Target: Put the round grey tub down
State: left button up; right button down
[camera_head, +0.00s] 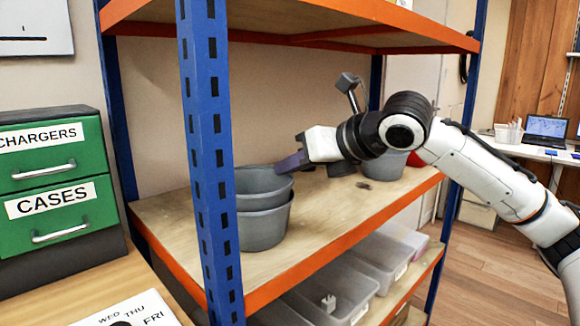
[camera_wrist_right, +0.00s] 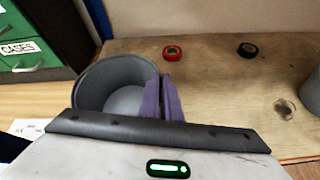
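The upper round grey tub (camera_head: 258,186) sits upright, nested in the top of a similar lower grey tub (camera_head: 262,230) on the middle wooden shelf. My right gripper (camera_head: 291,163) reaches in from the right, its purple fingers at the upper tub's right rim. In the right wrist view the fingers (camera_wrist_right: 161,99) are close together with the wall of the upper tub (camera_wrist_right: 92,76) between them, so the gripper is shut on it. The lower tub's inside is hidden. My left gripper is not in view.
Another grey tub (camera_head: 382,165) stands farther right, partly behind my arm. A red tape roll (camera_wrist_right: 172,53) and a black tape roll (camera_wrist_right: 247,50) lie on the shelf (camera_wrist_right: 215,85). A blue upright (camera_head: 208,150) stands close left of the stacked tubs.

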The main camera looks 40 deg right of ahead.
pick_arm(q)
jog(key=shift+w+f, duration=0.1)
pick_arm(e)
jog(key=shift+f, duration=0.45)
jog(key=c, duration=2)
grip_release()
pick_arm(q)
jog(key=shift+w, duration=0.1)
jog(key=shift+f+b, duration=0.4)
jog(key=shift+b, duration=0.6)
pick_arm(e)
jog(key=a+r+v, duration=0.1)
jog(key=v, duration=1.1)
jog(key=shift+d, duration=0.55)
jog(key=shift+r, duration=0.15)
